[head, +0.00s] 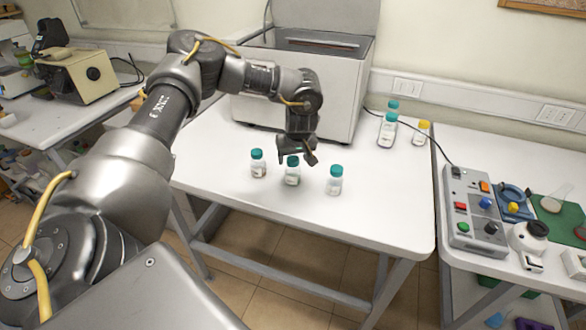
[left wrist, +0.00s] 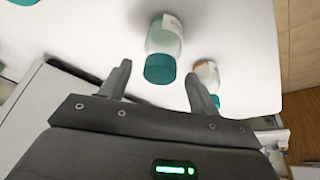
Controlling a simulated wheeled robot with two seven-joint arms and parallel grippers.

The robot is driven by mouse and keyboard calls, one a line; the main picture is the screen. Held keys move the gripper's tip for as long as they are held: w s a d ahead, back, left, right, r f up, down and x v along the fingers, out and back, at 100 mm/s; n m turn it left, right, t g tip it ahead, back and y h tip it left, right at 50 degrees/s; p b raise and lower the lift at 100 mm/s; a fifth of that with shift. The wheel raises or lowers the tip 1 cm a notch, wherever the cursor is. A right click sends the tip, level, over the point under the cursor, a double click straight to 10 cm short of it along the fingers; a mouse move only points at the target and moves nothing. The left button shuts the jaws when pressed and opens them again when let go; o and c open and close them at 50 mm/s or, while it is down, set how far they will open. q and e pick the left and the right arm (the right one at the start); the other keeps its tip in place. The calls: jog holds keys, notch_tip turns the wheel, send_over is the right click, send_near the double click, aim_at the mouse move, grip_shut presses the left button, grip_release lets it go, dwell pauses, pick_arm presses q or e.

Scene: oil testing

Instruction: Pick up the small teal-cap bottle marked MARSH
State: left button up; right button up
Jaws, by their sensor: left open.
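Three small clear bottles with teal caps stand in a loose row on the white table: a left one (head: 258,164), a middle one (head: 292,172) and a right one (head: 335,181). Their labels are too small to read, so I cannot tell which is marked MARSH. My left gripper (head: 297,154) is open and empty, just above and behind the middle bottle. In the left wrist view, a teal-cap bottle (left wrist: 166,42) shows between the open fingers (left wrist: 157,76), its cap nearest them. My right gripper is not in view.
Two more teal-cap bottles (head: 387,132) and a yellow-cap bottle (head: 421,132) stand at the table's back right. A large grey-white machine (head: 295,98) stands behind the gripper. A control box (head: 473,212) sits on the right table. The table's front (head: 385,220) is clear.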

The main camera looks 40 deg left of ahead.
pick_arm(q)
jog(key=shift+x, duration=1.05)
grip_shut()
